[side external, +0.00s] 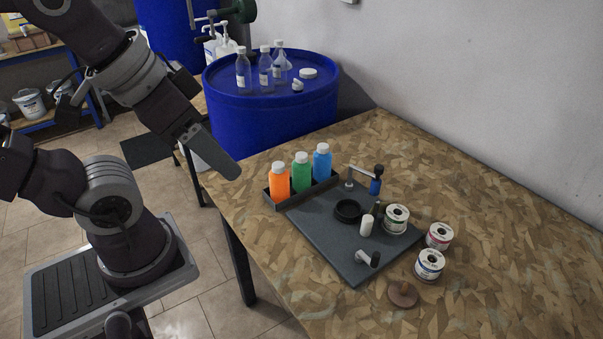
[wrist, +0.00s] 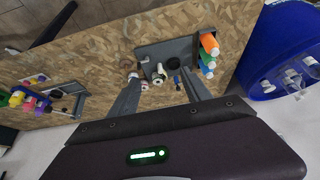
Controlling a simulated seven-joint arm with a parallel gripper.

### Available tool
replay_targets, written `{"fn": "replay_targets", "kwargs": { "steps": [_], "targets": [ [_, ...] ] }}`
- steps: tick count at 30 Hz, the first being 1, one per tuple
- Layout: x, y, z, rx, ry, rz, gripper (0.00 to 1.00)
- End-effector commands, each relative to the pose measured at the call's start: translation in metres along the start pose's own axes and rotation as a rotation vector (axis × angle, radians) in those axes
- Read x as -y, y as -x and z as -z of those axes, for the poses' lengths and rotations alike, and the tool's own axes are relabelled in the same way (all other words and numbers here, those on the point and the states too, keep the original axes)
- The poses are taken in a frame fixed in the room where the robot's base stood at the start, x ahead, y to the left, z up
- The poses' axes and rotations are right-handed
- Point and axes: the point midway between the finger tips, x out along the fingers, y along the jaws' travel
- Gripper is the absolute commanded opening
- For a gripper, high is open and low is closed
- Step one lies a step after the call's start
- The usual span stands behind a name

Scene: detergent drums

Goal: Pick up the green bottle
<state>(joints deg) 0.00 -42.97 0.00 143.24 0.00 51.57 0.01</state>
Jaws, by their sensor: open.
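The green bottle (side external: 301,176) with a white cap stands upright in a dark tray (side external: 290,200) on the bench, between the orange bottle (side external: 279,181) and the blue bottle (side external: 322,163). In the wrist view the green bottle (wrist: 208,59) is small, at the upper right, beyond my right-hand finger. My gripper (wrist: 160,77) is open and empty, its two fingers spread apart. In the side external view my gripper (side external: 229,168) hangs in the air left of the bottles, apart from them; its finger gap is hidden there.
A grey board (side external: 353,276) beside the tray carries a black ring (side external: 348,211), small fittings and a wire spool (side external: 396,219). More spools and a brown disc (side external: 402,294) lie to the right. A blue drum (side external: 270,110) bearing clear bottles stands behind.

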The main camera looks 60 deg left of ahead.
Motion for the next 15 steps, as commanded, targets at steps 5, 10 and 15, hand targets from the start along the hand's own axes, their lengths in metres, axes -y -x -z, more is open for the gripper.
{"fn": "replay_targets", "kwargs": {
  "steps": [5,10,15],
  "targets": [
    [0.011,-0.007,0.017,0.073,-0.088,0.034,0.57],
    [0.05,-0.055,0.075,0.329,-0.421,0.159,0.57],
    [0.092,-0.14,0.124,0.621,-0.81,0.297,0.57]
  ]
}}
